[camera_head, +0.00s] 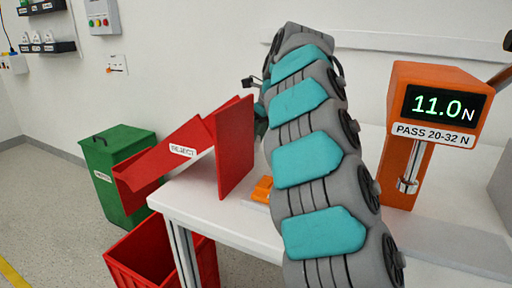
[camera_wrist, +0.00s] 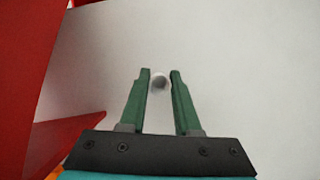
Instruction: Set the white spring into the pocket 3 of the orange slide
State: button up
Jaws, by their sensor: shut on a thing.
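My gripper (camera_wrist: 160,75) shows in the wrist view with its two green fingers shut on a small pale round thing, seen end-on, which I take to be the white spring (camera_wrist: 160,82). A white surface lies beyond the fingertips; I cannot tell how far. In the head view my arm hides the fingers and the spring. A small orange part, probably the orange slide (camera_head: 262,189), shows on the white table left of my arm. Most of it is hidden and no pockets can be made out. An orange edge (camera_wrist: 54,173) shows at the wrist view's lower left.
A red reject chute (camera_head: 235,147) stands close left of my arm, leading down toward a red bin (camera_head: 140,262). An orange force tester (camera_head: 400,150) at right reads 11.0 N, labelled PASS 20-32 N. The white table (camera_head: 240,225) has a bare front strip.

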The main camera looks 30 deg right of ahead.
grip_shut()
jog(key=shift+r, duration=1.8)
jog(key=shift+s+a, duration=0.1)
jog(key=shift+s, duration=0.85)
jog(key=s, duration=0.4)
jog(key=s+a+r+b, duration=0.1)
jog(key=s, duration=0.9)
jog(key=shift+a+r+b, duration=0.2)
jog(key=shift+a+b, duration=0.15)
jog(key=shift+a, duration=0.05)
